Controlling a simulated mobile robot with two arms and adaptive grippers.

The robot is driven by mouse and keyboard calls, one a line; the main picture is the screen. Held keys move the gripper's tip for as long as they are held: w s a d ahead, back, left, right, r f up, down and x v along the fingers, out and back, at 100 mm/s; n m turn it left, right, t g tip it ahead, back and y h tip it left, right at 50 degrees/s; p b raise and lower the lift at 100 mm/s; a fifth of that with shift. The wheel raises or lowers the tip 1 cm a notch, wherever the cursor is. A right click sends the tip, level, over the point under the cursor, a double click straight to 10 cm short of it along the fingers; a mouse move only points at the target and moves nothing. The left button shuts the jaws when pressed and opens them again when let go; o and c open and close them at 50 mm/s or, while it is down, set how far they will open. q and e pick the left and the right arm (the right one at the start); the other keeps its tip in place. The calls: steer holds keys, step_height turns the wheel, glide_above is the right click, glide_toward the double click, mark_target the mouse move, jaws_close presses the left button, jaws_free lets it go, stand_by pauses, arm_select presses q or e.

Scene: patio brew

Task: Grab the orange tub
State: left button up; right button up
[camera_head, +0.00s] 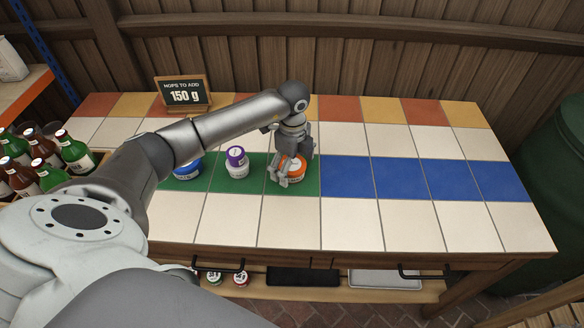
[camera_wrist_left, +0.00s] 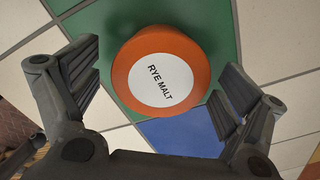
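The orange tub (camera_head: 296,168) stands on the green tiles of the table, partly hidden by my left gripper. In the left wrist view its orange lid (camera_wrist_left: 122,72) has a white label reading "RYE MALT". My left gripper (camera_head: 290,165) is right over the tub, pointing down. In the left wrist view the fingers of this gripper (camera_wrist_left: 160,85) are spread on either side of the lid, with gaps between them and it. My right gripper is not seen in either view.
A purple-lidded tub (camera_head: 237,162) and a blue tub (camera_head: 187,170) stand left of the orange tub. A sign (camera_head: 184,93) reading "150 g" stands at the back. Bottles (camera_head: 72,150) in a crate are at the left. The blue tiles (camera_head: 400,178) at right are bare.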

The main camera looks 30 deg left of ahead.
arm_select(q)
steer(key=c, duration=1.1)
steer(key=shift+o, duration=0.2)
steer(key=shift+r, duration=0.1)
